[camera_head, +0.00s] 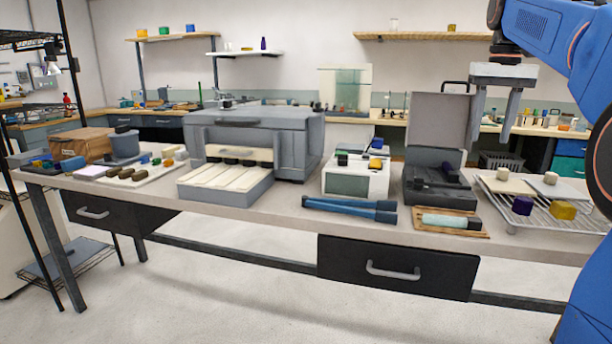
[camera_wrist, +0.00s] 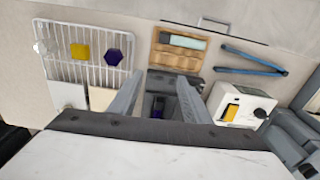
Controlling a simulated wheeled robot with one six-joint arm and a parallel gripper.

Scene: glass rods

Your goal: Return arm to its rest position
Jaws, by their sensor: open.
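My gripper (camera_head: 489,143) hangs pointing down at the right, above the bench, between the dark open-lidded case and the wire rack. Its two grey fingers are spread apart, with nothing held between them in the head view. In the wrist view my gripper (camera_wrist: 158,88) shows both fingers apart over the dark case (camera_wrist: 172,80), which they partly hide. My blue arm (camera_head: 565,45) reaches in from the right edge. The case (camera_head: 438,180) stands on the bench with its lid raised. A small dark purple thing shows in it between the fingers in the wrist view; I cannot tell what it is.
A wire rack (camera_head: 545,207) holds a purple hexagonal piece (camera_head: 522,206) and a yellow piece (camera_head: 562,210). A wooden tray (camera_head: 425,231) with a pale rod, blue tongs (camera_head: 350,208), a white device (camera_head: 345,184) and a large grey machine (camera_head: 255,140) stand along the bench.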

